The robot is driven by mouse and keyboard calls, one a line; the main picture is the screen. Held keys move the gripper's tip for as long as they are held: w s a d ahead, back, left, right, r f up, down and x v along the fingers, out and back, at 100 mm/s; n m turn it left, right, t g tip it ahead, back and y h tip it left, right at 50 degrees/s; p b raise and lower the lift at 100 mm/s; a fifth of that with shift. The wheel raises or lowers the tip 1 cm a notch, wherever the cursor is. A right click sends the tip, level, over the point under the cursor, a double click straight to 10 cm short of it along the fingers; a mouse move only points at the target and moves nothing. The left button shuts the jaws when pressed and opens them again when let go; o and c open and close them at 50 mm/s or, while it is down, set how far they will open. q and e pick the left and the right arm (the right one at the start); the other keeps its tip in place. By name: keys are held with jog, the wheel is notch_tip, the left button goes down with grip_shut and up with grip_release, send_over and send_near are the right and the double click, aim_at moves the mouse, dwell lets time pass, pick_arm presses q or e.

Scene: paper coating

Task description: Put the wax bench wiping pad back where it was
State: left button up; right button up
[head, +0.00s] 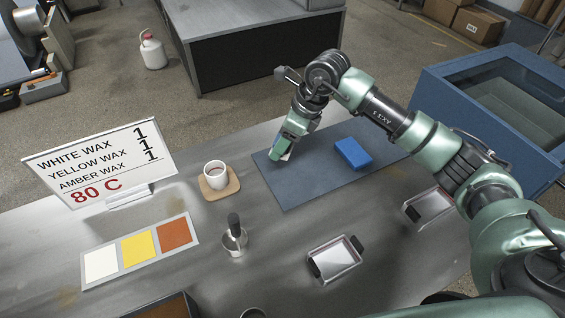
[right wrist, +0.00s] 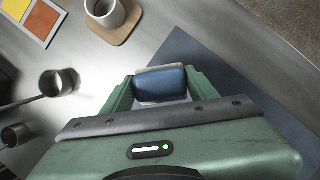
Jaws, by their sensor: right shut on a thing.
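My right gripper (head: 282,151) is over the left part of a blue-grey mat (head: 305,190) on the metal bench. In the right wrist view its green fingers are shut on a small pad (right wrist: 160,83) with a rounded dark blue top and a pale edge. In the head view the fingers mostly hide this pad; only a pale bit shows. The pad is at or just above the mat near its left edge; I cannot tell if it touches. A separate blue block (head: 353,153) lies on the mat to the right. My left gripper is not in view.
A mug (head: 215,175) stands on a wooden coaster (head: 220,189) left of the mat. A dark-handled metal pot (head: 234,242), a colour card (head: 137,247), a wax sign (head: 100,165) and metal trays (head: 335,258) (head: 428,206) are around. A blue bin (head: 440,95) stands at right.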

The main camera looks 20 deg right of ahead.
send_over(277, 173)
jog(key=d, duration=0.1)
jog(key=f, duration=0.3)
jog(key=s+f, duration=0.1)
jog(key=f, duration=0.1)
jog(key=shift+d+f+p, duration=0.1)
jog(key=shift+f+p, duration=0.05)
jog(key=shift+p, duration=0.25)
notch_tip(277, 173, down, 4)
jog(key=shift+r+p, duration=0.1)
jog(key=shift+p, duration=0.35)
jog(key=shift+f, duration=0.4)
jog(key=o, duration=0.8)
jog(key=shift+c, duration=0.2)
jog(key=o, duration=0.4)
